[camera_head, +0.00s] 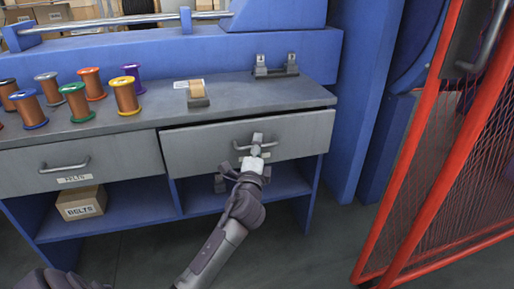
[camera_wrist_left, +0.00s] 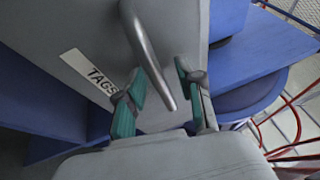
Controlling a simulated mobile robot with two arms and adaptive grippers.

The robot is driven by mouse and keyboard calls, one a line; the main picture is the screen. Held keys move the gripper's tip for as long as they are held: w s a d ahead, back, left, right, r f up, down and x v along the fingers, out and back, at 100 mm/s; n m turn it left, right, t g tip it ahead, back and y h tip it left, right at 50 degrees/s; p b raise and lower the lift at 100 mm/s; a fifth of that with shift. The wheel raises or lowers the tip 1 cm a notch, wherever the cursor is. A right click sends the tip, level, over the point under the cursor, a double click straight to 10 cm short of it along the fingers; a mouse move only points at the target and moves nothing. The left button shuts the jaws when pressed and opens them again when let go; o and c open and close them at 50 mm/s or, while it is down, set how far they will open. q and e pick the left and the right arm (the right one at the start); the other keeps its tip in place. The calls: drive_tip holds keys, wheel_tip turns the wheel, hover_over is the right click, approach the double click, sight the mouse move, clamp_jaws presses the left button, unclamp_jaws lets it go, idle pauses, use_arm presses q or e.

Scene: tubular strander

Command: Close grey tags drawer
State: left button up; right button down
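The grey tags drawer (camera_head: 195,150) is the right-hand drawer under the bench top. It stands a little way out, with a dark gap along its top edge. Its bar handle (camera_head: 283,145) is on the front. In the left wrist view the drawer front (camera_wrist_left: 190,25) carries a white "TAGS" label (camera_wrist_left: 88,72), and the handle (camera_wrist_left: 148,45) runs between my fingers. My right gripper is not in view.
Several wire spools (camera_head: 125,96) stand on the bench top (camera_head: 230,95). A red mesh gate (camera_head: 425,150) is at the right, with open floor before it.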

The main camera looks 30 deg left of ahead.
use_arm(q)
drive_tip(key=shift+c, duration=0.2)
clamp_jaws()
